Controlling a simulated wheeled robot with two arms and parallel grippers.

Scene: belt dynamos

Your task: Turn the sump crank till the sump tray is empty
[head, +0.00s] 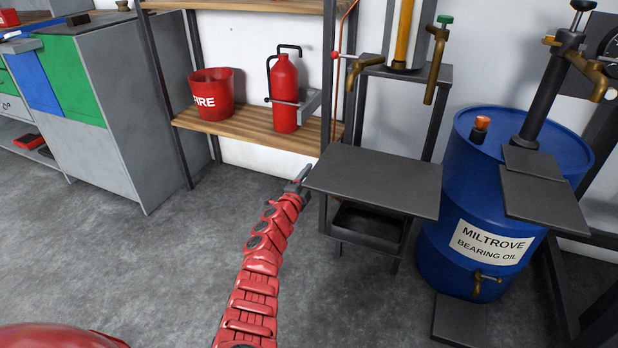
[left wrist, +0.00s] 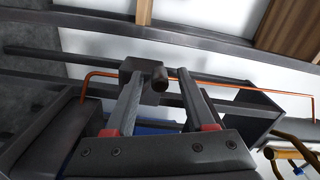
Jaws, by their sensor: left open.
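My left gripper (head: 299,180) is at the left edge of a stand with a grey top plate (head: 372,182). In the left wrist view the gripper (left wrist: 158,80) is open, its two fingers on either side of a short black knob, which looks like the sump crank's handle (left wrist: 160,82). I cannot tell whether the fingers touch it. The crank is too small or hidden to make out in the head view. A dark open tray, which looks like the sump tray (head: 366,238), sits under the top plate. Its inside is dark and partly covered, so its contents cannot be told. My right gripper is not in view.
A blue oil drum (head: 455,215) with a pump stands to the right. Wooden shelves (head: 245,135) behind hold a red fire bucket (head: 211,95) and a red extinguisher (head: 285,92). A grey cabinet (head: 105,105) is at the left. The floor between is clear.

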